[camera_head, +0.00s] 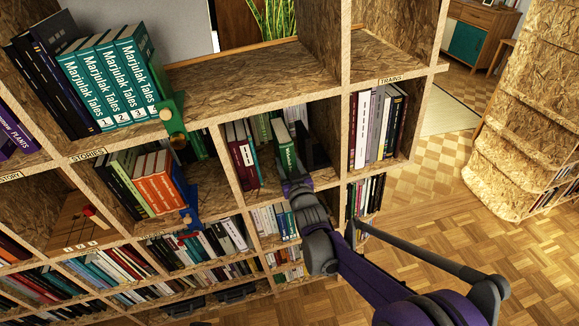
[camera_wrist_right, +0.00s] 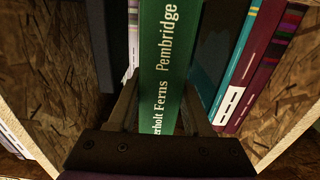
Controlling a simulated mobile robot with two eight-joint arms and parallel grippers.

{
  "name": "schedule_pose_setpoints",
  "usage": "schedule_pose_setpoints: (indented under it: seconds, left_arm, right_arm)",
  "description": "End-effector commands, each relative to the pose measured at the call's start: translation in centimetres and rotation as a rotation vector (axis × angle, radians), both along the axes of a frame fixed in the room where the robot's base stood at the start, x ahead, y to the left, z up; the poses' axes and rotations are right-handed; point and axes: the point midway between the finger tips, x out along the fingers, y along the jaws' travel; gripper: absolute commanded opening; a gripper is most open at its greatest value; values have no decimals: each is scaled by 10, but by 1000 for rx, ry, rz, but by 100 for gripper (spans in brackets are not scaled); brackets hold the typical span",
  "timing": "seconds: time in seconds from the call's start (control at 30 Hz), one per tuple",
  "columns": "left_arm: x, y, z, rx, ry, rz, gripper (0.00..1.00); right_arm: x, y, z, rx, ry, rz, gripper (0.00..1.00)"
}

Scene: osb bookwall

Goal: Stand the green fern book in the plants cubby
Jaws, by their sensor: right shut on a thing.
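The green fern book (camera_head: 283,145) stands roughly upright inside a cubby left of the one labelled TRAINS. Its spine reads "Pembridge" and "Ferns" in the right wrist view (camera_wrist_right: 165,60). My right gripper (camera_head: 289,178) reaches into that cubby and is shut on the lower part of the book's spine; its two fingers (camera_wrist_right: 162,112) flank the book in the right wrist view. The cubby's own label is hidden or not readable, so I cannot tell from it which cubby this is. Whether the book's base touches the shelf is hidden. My left gripper is not in view.
Maroon and teal books (camera_head: 242,155) stand on one side of the green book, and a dark object (camera_head: 312,150) on the other. Wooden cubby walls (camera_wrist_right: 285,95) flank the opening.

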Motion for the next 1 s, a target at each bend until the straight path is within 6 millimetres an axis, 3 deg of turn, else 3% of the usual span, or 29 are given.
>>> schedule_pose_setpoints:
  seconds: [0.53, 1.0]
  left_arm:
    - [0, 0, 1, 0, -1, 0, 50]
    - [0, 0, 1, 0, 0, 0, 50]
  right_arm:
    - [33, 11, 1, 1, -3, 0, 0]
    - [36, 12, 1, 1, -3, 0, 0]
